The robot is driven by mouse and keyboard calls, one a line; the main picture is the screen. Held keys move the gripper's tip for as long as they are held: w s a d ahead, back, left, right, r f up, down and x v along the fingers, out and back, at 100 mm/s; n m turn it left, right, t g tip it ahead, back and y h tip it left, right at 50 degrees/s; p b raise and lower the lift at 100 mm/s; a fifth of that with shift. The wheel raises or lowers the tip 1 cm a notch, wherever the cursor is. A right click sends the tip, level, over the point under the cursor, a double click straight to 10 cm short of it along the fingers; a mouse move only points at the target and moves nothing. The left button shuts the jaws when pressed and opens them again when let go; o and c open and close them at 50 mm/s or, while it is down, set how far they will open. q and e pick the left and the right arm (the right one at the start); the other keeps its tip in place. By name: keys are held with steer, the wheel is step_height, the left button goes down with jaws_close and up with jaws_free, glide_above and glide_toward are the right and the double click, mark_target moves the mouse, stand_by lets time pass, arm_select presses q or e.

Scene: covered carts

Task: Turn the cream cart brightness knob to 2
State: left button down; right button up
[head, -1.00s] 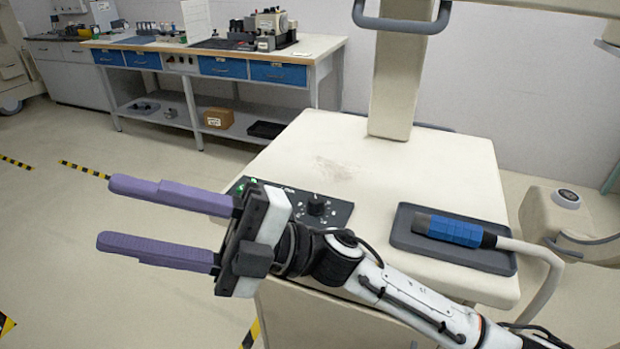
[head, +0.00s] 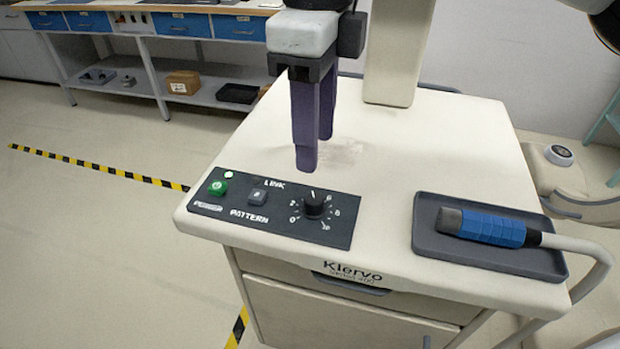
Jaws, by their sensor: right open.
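The cream cart (head: 420,160) stands in front of me with a dark control panel (head: 230,214) on its near left top. A black round knob (head: 314,203) sits on the panel's right part, ringed by white numbers from 0 to 10. Its white pointer mark seems to face up, past the 2, near where 4 would be. The words LINK and PATTERN show on the panel; I cannot read a brightness label. My right gripper (head: 315,152) points down with purple fingers, open and empty, above the cart top just behind the knob. My left gripper is not in view.
A green button (head: 217,187) and a grey button (head: 257,197) are left of the knob. A grey tray (head: 480,253) at right holds a blue-gripped handpiece (head: 490,228) with a cable. A workbench (head: 150,50) stands behind left.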

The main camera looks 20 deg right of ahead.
mark_target(315, 198)
step_height(315, 198, down, 10)
steer(key=shift+s+r+p, duration=0.1)
steer(key=shift+p, duration=0.2)
steer(key=shift+c, duration=0.4)
steer(key=c, duration=1)
